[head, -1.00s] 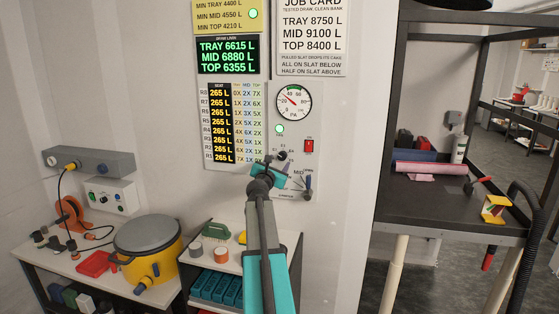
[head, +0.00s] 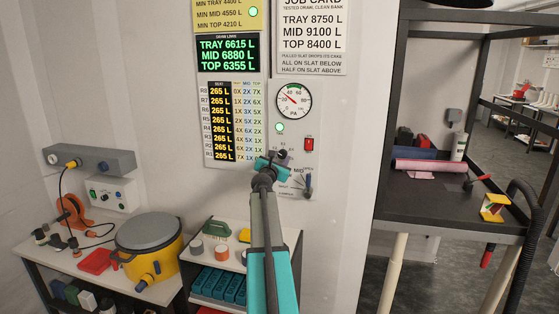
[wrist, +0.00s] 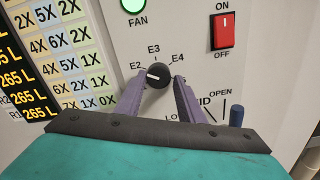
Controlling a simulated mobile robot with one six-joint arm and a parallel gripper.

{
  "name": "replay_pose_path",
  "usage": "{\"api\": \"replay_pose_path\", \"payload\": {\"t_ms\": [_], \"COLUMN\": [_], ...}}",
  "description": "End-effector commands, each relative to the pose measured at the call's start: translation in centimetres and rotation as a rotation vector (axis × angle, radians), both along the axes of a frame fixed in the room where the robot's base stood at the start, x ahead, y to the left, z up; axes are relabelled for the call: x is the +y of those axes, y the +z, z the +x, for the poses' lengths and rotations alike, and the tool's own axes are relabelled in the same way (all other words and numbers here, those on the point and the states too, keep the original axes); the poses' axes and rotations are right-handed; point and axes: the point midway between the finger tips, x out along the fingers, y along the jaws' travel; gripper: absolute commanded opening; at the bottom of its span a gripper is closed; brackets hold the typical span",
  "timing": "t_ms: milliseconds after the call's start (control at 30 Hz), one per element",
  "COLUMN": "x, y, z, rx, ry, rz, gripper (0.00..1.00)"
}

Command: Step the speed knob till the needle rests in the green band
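The speed knob (wrist: 156,75) is a round black knob with a white mark, on a white panel with labels E2, E3 and E4 around it. Its white mark points left, towards the E2 side. My gripper (wrist: 160,78) has its two purple fingers on either side of the knob, apart, with a small gap showing at the right; contact is unclear. In the head view my gripper (head: 270,162) is at the panel, just below and left of the knob (head: 283,151). The PA gauge (head: 293,101) has a red needle pointing up-left, outside the green band at its top.
A red ON/OFF switch (wrist: 223,31) is right of the knob, and a green FAN lamp (wrist: 134,4) is above. A blue-tipped lever (wrist: 237,116) stands at lower right. A number board (head: 221,122) is on the left. A shelf with teal boxes (head: 216,286) stands below.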

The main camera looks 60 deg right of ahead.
Motion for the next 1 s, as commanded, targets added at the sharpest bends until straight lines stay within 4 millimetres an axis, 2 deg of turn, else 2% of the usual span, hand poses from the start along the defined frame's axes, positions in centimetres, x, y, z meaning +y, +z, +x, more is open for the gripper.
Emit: {"api": "replay_pose_path", "payload": {"t_ms": [33,133,167,200,300,567,1000], "x": [0.0,0.0,0.0,1.3,0.2,-0.3,-0.4], "y": [0.0,0.0,0.0,-0.1,-0.1,-0.1,-0.2], "z": [0.0,-0.1,-0.1,-0.3,-0.2,-0.3,-0.4], "rx": [0.0,0.0,0.0,-0.001,-0.002,-0.045,-0.298], "ry": [0.0,-0.001,-0.002,-0.002,-0.004,-0.006,-0.008], "rz": [0.0,0.0,0.001,0.001,0.002,0.013,0.091], "gripper": [0.26,0.09,0.08,0.08,0.08,0.08,0.08]}}
